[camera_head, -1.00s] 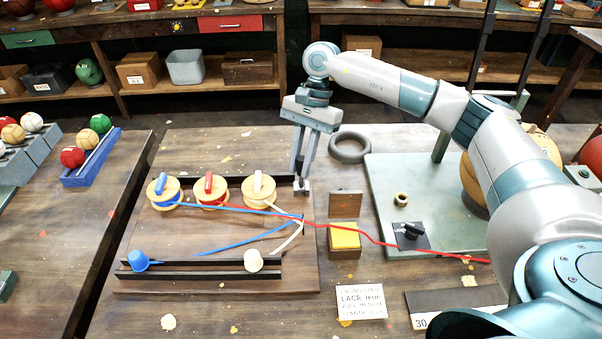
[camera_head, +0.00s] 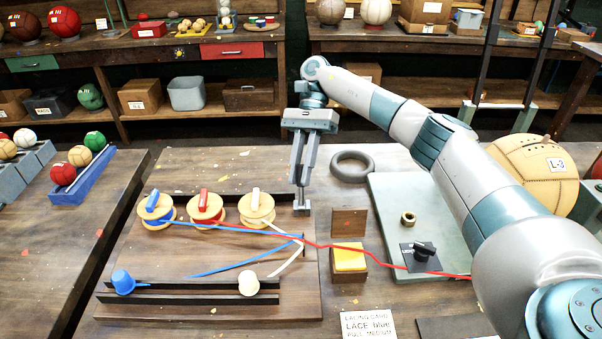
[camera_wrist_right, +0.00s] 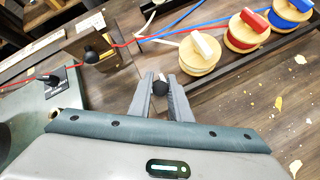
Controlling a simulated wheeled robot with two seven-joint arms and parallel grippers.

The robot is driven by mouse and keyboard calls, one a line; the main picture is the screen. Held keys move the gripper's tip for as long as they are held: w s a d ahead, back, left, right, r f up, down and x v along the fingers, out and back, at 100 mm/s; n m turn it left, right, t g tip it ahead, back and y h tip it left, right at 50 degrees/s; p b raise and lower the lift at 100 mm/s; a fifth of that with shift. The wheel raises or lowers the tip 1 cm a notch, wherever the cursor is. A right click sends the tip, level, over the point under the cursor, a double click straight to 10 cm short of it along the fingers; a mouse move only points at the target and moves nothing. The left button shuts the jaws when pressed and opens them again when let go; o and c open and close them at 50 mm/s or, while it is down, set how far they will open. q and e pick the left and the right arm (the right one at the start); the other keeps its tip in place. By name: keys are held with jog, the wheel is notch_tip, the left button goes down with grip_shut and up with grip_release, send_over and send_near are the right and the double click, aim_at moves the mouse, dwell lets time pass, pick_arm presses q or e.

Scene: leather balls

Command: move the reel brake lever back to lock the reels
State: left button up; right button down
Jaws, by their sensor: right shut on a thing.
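Three reels stand in a row on a brown board (camera_head: 215,255): blue (camera_head: 156,210), red (camera_head: 205,208) and white (camera_head: 257,209). A dark rail runs behind them. My right gripper (camera_head: 301,200) points down at the rail's right end, right of the white reel. In the right wrist view its fingers are shut on a small black knob (camera_wrist_right: 160,88), which appears to be the brake lever's end. The lever's shaft is mostly hidden by the fingers. The reels also show there, the white one (camera_wrist_right: 200,53) nearest the gripper. My left gripper is not in view.
A dark ring (camera_head: 352,166) lies behind right.

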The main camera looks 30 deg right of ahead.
jog(key=shift+r, duration=0.1)
jog(key=c, duration=1.6)
grip_release()
jog(key=shift+w, duration=0.1)
jog(key=shift+c, duration=0.2)
jog(key=shift+d, duration=0.1)
jog(key=shift+v, duration=0.75)
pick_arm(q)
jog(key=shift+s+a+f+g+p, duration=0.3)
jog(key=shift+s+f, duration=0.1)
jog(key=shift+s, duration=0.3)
pick_arm(e)
jog(key=v, duration=0.5)
jog(key=shift+w+d+r, duration=0.2)
jog(key=shift+w, duration=0.05)
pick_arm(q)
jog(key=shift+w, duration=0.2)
